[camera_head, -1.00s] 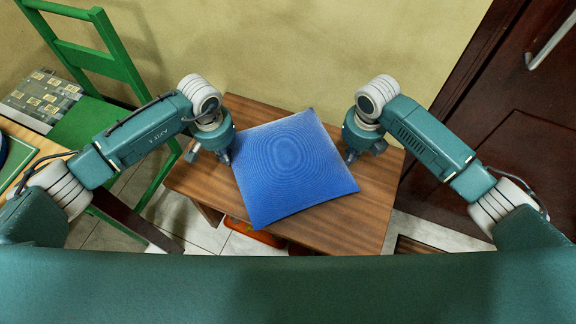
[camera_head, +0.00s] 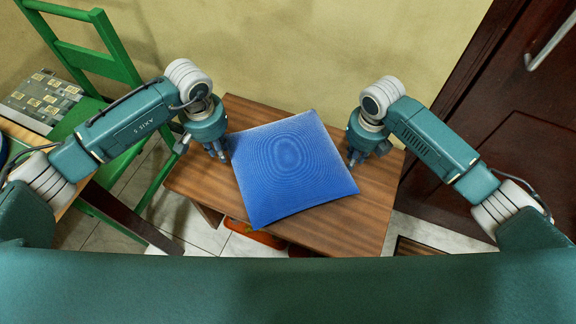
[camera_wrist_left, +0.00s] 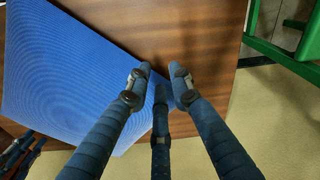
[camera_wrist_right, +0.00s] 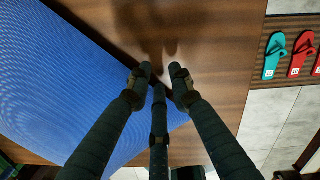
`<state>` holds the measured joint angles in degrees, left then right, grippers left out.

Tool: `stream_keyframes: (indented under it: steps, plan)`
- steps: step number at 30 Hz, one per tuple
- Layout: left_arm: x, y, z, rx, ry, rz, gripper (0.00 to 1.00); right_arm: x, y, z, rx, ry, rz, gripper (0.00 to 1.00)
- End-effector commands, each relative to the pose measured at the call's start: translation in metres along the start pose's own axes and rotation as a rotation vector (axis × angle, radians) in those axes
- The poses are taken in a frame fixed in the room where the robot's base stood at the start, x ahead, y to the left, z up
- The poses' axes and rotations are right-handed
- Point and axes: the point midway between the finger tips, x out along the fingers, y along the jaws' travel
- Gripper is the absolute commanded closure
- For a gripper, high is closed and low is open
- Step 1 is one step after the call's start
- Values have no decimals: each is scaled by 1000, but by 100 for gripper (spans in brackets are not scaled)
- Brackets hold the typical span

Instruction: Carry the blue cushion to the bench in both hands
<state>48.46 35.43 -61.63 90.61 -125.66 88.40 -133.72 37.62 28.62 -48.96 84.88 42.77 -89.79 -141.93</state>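The blue cushion (camera_head: 290,170) lies flat and turned askew on a brown wooden tabletop (camera_head: 200,180). My left gripper (camera_head: 220,155) is at the cushion's upper left edge. In the left wrist view, its fingertips (camera_wrist_left: 160,75) are over or beside the cushion's edge, with bare wood beyond. My right gripper (camera_head: 355,160) is just right of the cushion's right edge. In the right wrist view, its fingertips (camera_wrist_right: 160,75) are close to the cushion's edge. Neither gripper visibly holds anything. I cannot tell which piece of furniture is the bench.
A green chair (camera_head: 115,60) with a patterned grey item (camera_head: 42,98) near its seat stands at the left. A dark door (camera_head: 500,120) is at the right. A yellowish wall (camera_head: 300,50) is behind.

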Motion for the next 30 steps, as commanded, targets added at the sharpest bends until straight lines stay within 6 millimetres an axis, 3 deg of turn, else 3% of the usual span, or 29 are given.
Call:
stream_keyframes:
  steps: [3, 9, 16, 20, 30]
  plan:
    - [-29, 0, -1, 1, 5, -1, 79, 0, 0, 0, 0, 0, 0, 79]
    - [-62, 0, -1, 1, 2, 0, 79, 0, 0, 0, 0, 0, 0, 79]
    - [-77, 0, 0, 0, 0, 0, 79, -6, 0, 1, 0, -2, 0, 79]
    - [-77, 0, 0, 0, -1, 0, 79, -24, 0, 2, -2, -4, 1, 79]
    - [-76, 0, 0, 0, -1, 0, 79, -94, -1, 1, -1, -3, -1, 79]
